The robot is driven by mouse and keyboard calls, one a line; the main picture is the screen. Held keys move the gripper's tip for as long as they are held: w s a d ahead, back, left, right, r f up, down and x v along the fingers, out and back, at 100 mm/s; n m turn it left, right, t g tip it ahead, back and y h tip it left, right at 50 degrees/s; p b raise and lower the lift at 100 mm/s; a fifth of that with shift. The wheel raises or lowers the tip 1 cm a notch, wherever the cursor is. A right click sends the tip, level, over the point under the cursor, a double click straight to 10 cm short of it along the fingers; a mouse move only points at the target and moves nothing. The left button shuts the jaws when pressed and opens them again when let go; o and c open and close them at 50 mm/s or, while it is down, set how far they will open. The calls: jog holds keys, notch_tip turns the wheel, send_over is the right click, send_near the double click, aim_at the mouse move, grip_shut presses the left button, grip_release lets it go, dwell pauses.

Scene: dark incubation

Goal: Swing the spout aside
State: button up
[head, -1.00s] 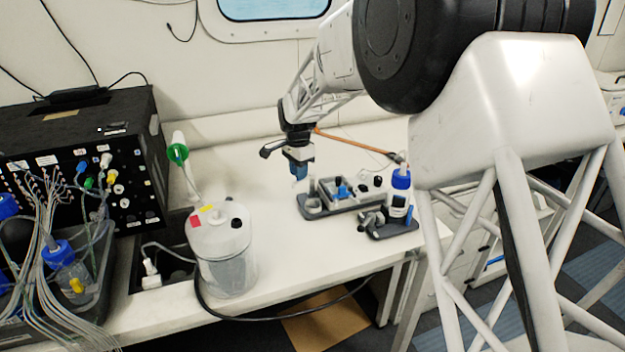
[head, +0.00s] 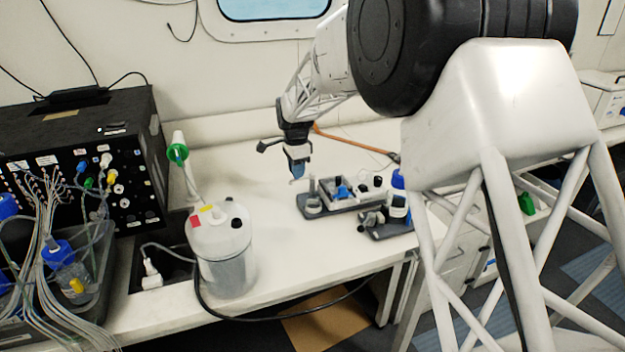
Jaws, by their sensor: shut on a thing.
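My gripper (head: 297,175) hangs over the white bench, fingers pointing down. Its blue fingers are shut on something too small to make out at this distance. Just right of the fingertips stands a dark tray (head: 340,203) with a short grey post (head: 312,186), a ring-shaped holder (head: 313,206) and small blue and black parts. I cannot pick out the spout clearly, nor tell whether the gripped thing joins the tray.
A clear lidded container (head: 221,255) stands at the front edge with a black cable beside it. A dark stand with a small bottle (head: 398,206) is right of the tray, partly behind my body. An orange hose (head: 350,140) lies behind. A black instrument box (head: 100,150) is left.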

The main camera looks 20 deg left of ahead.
jog(key=shift+a, duration=0.1)
jog(key=shift+w+a+m, duration=0.15)
jog(key=shift+w+m, duration=0.05)
jog(key=shift+m, duration=0.4)
jog(key=shift+w+a+m, duration=0.15)
jog(key=shift+w+m, duration=0.05)
jog(key=shift+m, duration=0.4)
jog(key=o, duration=0.6)
jog(key=shift+r, duration=0.1)
jog(key=shift+r, duration=2.15)
